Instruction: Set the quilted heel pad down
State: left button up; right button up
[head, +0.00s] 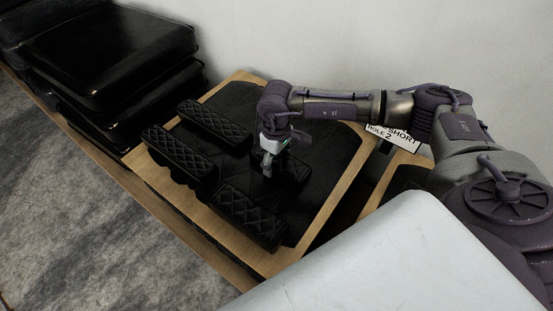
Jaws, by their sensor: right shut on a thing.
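My right gripper (267,170) reaches down over a wooden board (259,263) from the right. It is shut on a black quilted heel pad (294,171), which is partly hidden by the gripper. The held pad is at or just above the dark surface (330,160) on the board; I cannot tell whether it touches. Other black quilted pads lie on the same board: one at the back (215,123), one at the left (180,154) and one at the front (250,215). My left gripper is not in view.
Black padded cushions (110,55) are stacked at the back left. A label card reading "SHORT" and "HOLE 2" (393,137) stands right of the board, by another wooden board (385,180). A pale grey surface (400,265) fills the front right. Bare dark surface shows right of the gripper.

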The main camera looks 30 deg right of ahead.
jog(key=shift+f, duration=0.2)
jog(key=o, duration=1.3)
jog(key=shift+r, duration=0.1)
jog(key=shift+r+p, duration=0.3)
notch_tip(320, 180, up, 12)
jog(key=b, duration=0.2)
jog(key=shift+f, duration=0.15)
